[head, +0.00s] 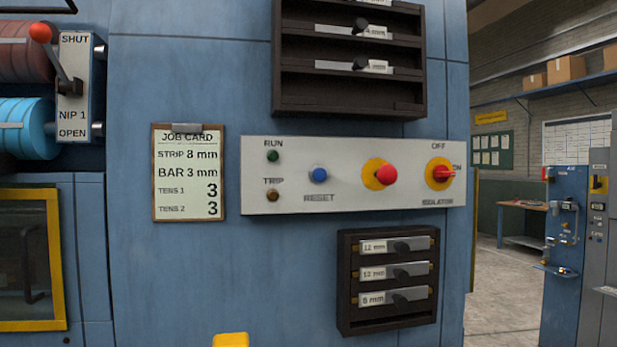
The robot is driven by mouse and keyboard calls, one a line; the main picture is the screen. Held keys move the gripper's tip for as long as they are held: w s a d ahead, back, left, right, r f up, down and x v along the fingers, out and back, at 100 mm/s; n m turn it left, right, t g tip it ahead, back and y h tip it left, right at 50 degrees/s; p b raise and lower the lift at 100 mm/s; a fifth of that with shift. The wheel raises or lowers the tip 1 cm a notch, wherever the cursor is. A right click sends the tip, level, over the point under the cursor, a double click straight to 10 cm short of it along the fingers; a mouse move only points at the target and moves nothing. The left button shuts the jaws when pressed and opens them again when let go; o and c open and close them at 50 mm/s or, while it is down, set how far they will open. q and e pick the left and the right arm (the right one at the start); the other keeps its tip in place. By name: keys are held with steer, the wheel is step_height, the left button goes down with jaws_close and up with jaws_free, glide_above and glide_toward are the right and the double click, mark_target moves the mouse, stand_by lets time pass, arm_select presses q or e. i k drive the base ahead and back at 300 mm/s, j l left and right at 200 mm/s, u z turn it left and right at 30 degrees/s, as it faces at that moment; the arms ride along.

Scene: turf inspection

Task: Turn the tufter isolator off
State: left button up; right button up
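The isolator (440,174) is a red rotary handle on a yellow disc, at the right end of a pale control panel (340,204). OFF is printed above it, ON to its right, and ISOLATOR below. The red handle lies sideways and points right, towards ON. Left of it on the panel are a red mushroom button (386,174) on a yellow disc, a blue RESET button (319,174), a green RUN lamp (272,156) and a brown TRIP lamp (272,195). Neither of my grippers shows in the head view.
A dark rack (350,107) is above the panel and a smaller rack (345,290) with labelled bars below. A job card (190,205) hangs to the left. A NIP 1 lever (62,65) is at upper left. Open floor (505,285) shows beyond the machine's right edge.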

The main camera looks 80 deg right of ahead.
mark_target(441, 174)
steer(key=j+z, duration=0.2)
steer(key=z, duration=2.7)
steer(key=l, duration=0.1)
